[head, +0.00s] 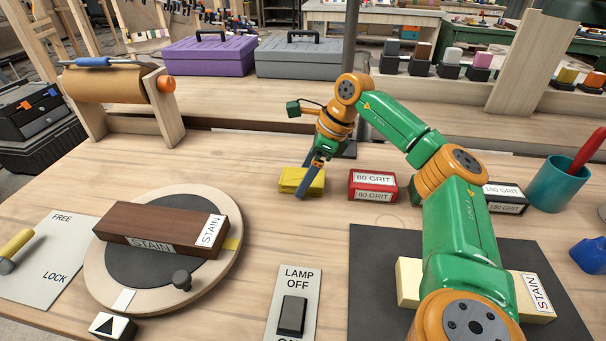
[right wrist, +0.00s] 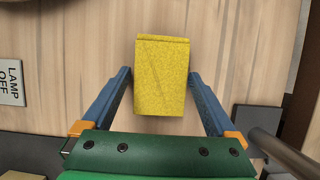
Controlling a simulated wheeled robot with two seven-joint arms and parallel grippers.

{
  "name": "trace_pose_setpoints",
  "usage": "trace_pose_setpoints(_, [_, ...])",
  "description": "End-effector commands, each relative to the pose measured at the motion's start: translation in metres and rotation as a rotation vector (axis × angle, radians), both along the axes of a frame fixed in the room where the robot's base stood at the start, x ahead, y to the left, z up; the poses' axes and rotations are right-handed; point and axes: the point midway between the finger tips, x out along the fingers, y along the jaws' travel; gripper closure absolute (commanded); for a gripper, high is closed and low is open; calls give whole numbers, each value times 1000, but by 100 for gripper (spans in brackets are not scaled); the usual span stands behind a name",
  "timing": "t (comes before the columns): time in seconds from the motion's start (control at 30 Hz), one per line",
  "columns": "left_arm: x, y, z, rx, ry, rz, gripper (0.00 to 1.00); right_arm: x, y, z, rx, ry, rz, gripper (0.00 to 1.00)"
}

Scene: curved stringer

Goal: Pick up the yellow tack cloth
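The yellow tack cloth (head: 289,182) lies as a folded block on the wooden bench, left of the red 80 grit block. My right gripper (head: 309,188) reaches down at it and partly covers it in the head view. In the right wrist view the cloth (right wrist: 162,80) sits between the two blue fingers of my right gripper (right wrist: 160,76). The fingers are apart, one on each side, with a narrow gap seeming to show at each. The cloth appears to rest on the bench. My left gripper is not in view.
The red 80 grit block (head: 372,186) stands close right of the cloth. A dark 180 grit block (head: 507,199) and a teal cup (head: 556,186) are farther right. A round turntable (head: 229,252) bears a brown stain block (head: 165,227). A lamp switch plate (head: 293,312) lies in front.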

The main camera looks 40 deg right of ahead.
Motion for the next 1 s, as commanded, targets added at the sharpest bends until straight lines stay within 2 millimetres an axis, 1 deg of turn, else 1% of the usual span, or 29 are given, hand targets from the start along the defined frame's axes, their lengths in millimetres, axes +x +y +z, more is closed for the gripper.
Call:
trace_pose_setpoints(0.03, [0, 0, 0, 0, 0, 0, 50, 0, 0, 0, 0, 0, 0, 24])
trace_pose_setpoints(0.07, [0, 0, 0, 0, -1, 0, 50, 0, 0, 0, 0, 0, 0, 32])
trace_pose_setpoints(0.1, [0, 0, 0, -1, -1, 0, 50, 0, 0, 0, 0, 0, 0, 43])
trace_pose_setpoints(0.17, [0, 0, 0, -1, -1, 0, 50, 0, 0, 0, 0, 0, 0, 59])
trace_pose_setpoints(0.2, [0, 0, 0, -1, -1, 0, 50, 0, 0, 0, 0, 0, 0, 70])
trace_pose_setpoints(0.23, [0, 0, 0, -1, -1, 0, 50, 0, 0, 0, 0, 0, 0, 74])
trace_pose_setpoints(0.43, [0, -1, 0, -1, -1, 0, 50, 0, 0, 0, 0, 0, 0, 74])
trace_pose_setpoints(0.57, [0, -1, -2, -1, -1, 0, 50, 1, 0, 5, 0, -3, -1, 74])
trace_pose_setpoints(0.67, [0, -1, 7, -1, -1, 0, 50, 1, 1, 27, 1, -4, 1, 74])
trace_pose_setpoints(0.7, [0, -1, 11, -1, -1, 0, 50, 1, 1, 38, 1, -4, 1, 74])
trace_pose_setpoints(0.73, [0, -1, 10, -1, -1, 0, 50, -1, 2, 44, 1, -5, 3, 74])
trace_pose_setpoints(0.77, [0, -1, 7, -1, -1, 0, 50, -6, 6, 48, 0, -5, 5, 74])
trace_pose_setpoints(0.93, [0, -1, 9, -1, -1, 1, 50, -37, 33, 96, -3, -7, 6, 74])
trace_pose_setpoints(1.0, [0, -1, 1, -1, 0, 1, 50, -54, 47, 102, -5, -5, 7, 74])
